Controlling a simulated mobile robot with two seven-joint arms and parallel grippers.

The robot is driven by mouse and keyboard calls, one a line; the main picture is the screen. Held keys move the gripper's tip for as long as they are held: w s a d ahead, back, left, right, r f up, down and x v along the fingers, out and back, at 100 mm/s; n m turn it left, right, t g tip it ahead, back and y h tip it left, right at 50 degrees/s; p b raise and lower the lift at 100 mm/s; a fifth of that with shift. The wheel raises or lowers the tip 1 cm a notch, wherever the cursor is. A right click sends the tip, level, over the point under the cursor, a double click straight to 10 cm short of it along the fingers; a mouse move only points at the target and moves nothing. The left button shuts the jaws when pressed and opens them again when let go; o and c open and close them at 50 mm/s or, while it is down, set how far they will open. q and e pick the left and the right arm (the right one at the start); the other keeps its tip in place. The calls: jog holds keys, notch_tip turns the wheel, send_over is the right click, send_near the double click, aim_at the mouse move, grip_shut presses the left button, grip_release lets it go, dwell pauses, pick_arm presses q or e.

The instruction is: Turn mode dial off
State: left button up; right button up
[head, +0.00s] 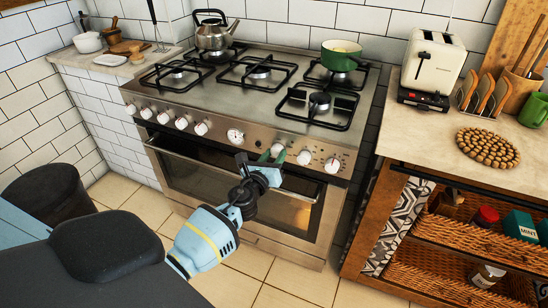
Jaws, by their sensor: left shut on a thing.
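A stainless steel stove (250,190) stands against the tiled wall, with a row of white knobs along its front panel and a round gauge (235,136) in the middle. My left gripper (271,156) is at the panel, right of the gauge, with its fingertips shut on a white knob (278,150), which I take as the mode dial. The fingers partly cover this knob, so its pointer angle cannot be read. Two more white knobs, one (304,157) beside it and one (332,165) farther right, are free. My right gripper is not in view.
The oven door handle (230,174) runs just below the panel. A kettle (212,32) and a green pot (341,55) stand on the hob. A wooden counter with a toaster (433,62) stands at the right. A dark bin (47,194) is at the left.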

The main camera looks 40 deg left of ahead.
pick_arm(q)
jog(key=shift+f+n, duration=0.1)
jog(key=shift+n, duration=0.8)
jog(key=n+b, duration=0.1)
jog(key=n, duration=0.2)
jog(key=shift+n, duration=0.4)
jog(key=n, duration=0.3)
jog(key=shift+d+n, duration=0.1)
jog(key=shift+n, duration=0.2)
jog(key=n, duration=0.3)
jog(key=shift+n+b, duration=0.3)
jog(key=n, duration=0.5)
jog(key=shift+r, duration=0.25)
jog(key=shift+n+p, duration=0.5)
jog(key=shift+n, duration=1)
